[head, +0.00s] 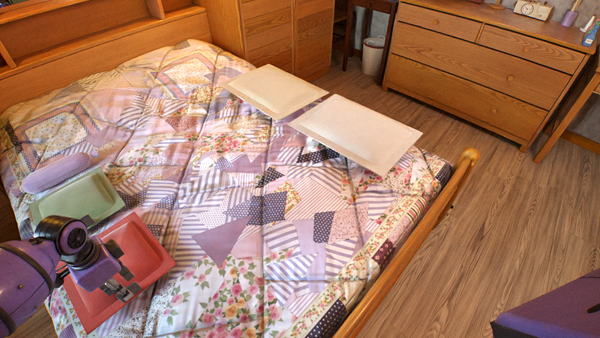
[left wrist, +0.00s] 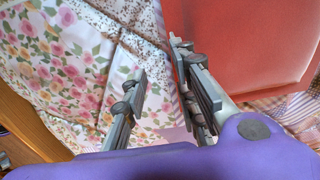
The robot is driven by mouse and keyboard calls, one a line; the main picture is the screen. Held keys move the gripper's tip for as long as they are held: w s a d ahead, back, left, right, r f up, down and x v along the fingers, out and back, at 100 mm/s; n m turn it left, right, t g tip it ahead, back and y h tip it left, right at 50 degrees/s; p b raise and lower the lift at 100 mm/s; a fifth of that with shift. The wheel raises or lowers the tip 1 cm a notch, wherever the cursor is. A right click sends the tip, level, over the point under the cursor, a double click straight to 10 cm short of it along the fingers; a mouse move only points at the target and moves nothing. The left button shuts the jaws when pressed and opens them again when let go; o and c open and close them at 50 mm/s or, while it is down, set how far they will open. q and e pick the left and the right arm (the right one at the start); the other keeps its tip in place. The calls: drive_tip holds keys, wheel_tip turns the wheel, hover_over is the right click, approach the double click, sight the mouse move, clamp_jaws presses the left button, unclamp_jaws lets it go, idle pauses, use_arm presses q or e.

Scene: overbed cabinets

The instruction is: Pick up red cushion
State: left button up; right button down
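The red cushion (head: 143,245) is a flat square with a raised centre, lying on the quilted bed at the lower left in the head view. My left gripper (head: 126,285) is over its front part, and my left arm hides some of its left side. In the left wrist view the red cushion (left wrist: 255,40) fills the upper right. There my left gripper (left wrist: 160,82) has its fingers apart, with only quilt showing between them. One finger overlaps the cushion's edge in the picture; I cannot tell whether it touches. My right gripper is out of view.
A green cushion (head: 80,200) and a purple bolster (head: 55,172) lie just behind the red one. Two cream cushions (head: 275,90) (head: 357,132) lie toward the bed's far right. The wooden bed rail (head: 415,245) borders open floor (head: 500,215). A dresser (head: 480,70) stands behind.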

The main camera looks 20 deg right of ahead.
use_arm(q)
drive_tip(key=f, duration=0.2)
drive_tip(key=w+f+b, duration=0.1)
drive_tip(key=f, duration=0.1)
drive_tip(key=w+a+f, duration=0.1)
drive_tip(key=shift+a+f, duration=0.1)
drive_tip(key=shift+f, duration=0.3)
clamp_jaws()
